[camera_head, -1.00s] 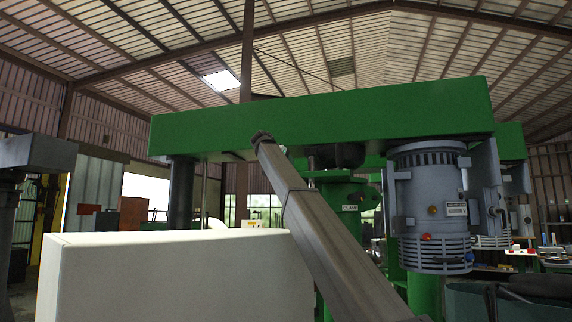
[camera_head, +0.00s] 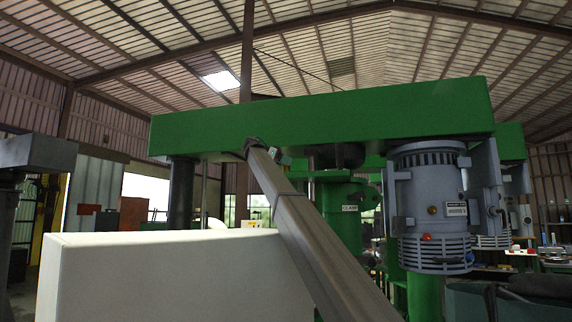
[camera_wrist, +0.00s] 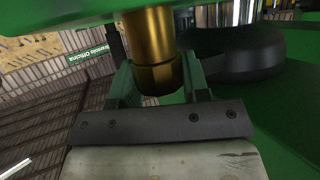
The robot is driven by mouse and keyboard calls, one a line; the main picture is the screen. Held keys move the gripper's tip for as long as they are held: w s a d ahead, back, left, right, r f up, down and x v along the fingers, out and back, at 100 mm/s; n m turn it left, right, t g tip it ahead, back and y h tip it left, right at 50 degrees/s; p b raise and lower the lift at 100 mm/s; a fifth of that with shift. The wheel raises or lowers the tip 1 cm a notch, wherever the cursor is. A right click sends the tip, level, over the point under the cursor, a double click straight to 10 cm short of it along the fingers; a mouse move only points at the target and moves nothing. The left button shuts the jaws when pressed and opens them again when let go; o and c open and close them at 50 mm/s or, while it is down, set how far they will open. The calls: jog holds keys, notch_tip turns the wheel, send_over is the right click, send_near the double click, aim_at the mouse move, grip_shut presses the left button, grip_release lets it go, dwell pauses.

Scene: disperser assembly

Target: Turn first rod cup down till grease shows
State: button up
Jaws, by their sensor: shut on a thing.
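In the wrist view a brass-coloured cup (camera_wrist: 152,48) hangs down from the underside of the green beam, with a darker, wider lower end. My gripper (camera_wrist: 158,76) has its two green fingers on either side of that lower end and is shut on it. The cup and fingers cannot be made out there.
A grey motor (camera_head: 432,205) hangs at the beam's right end. A green column (camera_head: 345,200) with a label stands behind my arm. A dark round part (camera_wrist: 236,55) lies close to the right of the fingers in the wrist view.

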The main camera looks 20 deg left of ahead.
jog(key=shift+f, duration=0.15)
dwell(0.3)
jog(key=o, duration=0.9)
